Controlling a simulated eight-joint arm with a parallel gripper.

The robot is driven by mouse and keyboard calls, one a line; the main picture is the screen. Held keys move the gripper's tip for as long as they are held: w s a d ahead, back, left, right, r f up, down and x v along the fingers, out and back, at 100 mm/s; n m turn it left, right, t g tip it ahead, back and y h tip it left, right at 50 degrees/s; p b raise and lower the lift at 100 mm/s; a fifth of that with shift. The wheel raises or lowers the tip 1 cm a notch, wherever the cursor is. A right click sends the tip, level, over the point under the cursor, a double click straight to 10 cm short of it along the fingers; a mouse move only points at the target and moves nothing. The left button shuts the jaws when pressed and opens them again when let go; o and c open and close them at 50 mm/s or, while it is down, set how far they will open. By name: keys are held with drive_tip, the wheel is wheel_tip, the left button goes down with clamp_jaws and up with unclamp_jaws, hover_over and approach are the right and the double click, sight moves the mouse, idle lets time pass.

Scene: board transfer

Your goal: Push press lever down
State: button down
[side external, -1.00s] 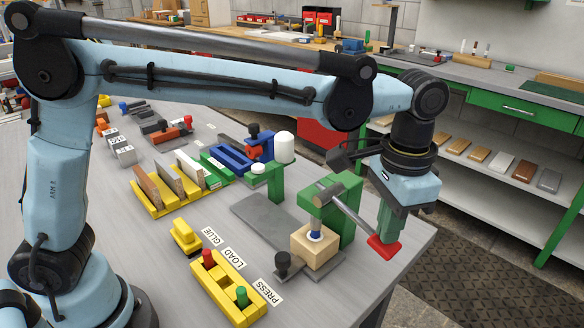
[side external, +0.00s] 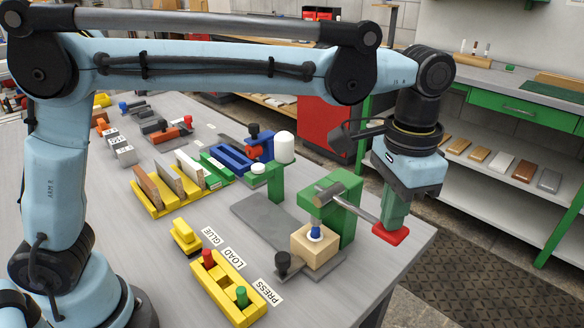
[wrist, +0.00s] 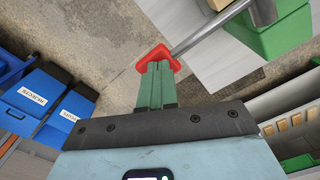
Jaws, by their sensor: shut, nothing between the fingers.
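The green press (side external: 346,195) stands at the table's right end. Its grey lever (side external: 355,209) slopes down to the right to a red handle (side external: 390,235). My gripper (side external: 391,225) is shut and empty, pointing down, with its green fingertips at the top of the red handle. In the wrist view the shut fingers (wrist: 158,67) meet or overlap the red handle (wrist: 160,54); exact contact is hard to tell. A wooden block (side external: 316,252) with a blue and white piece (side external: 315,234) sits under the press.
A yellow holder (side external: 228,285) with red and green pegs, a black knob (side external: 283,262) and a grey plate (side external: 265,218) lie left of the press. The table's right edge is close to the handle. Blue bins (wrist: 67,117) show in the wrist view.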

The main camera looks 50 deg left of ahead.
drive_tip(key=shift+r, duration=3.25)
